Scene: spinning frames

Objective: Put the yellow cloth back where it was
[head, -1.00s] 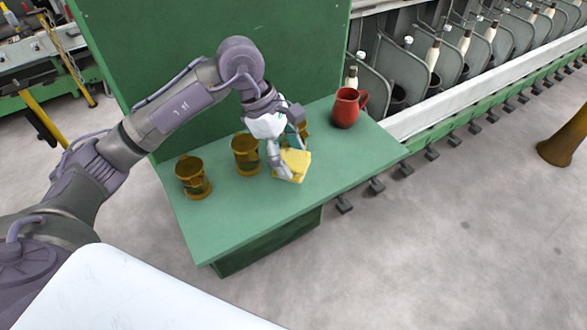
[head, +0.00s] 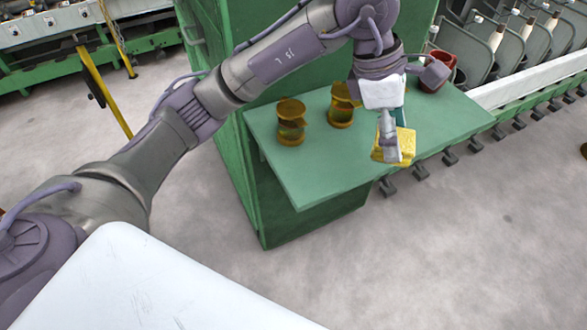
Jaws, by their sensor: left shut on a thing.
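The yellow cloth (head: 404,147) is a folded, block-like piece in the head view, right of centre. My left gripper (head: 391,148) comes down from above and is shut on the cloth. The cloth shows against the front right part of the green table (head: 330,170); I cannot tell how far above the top it is. The gripper hides part of the cloth and of the table behind it. My right gripper is not in view.
A red jug (head: 438,70) stands behind my arm, partly hidden. The spinning frame (head: 510,90) runs along the back right. The table's front left top is clear.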

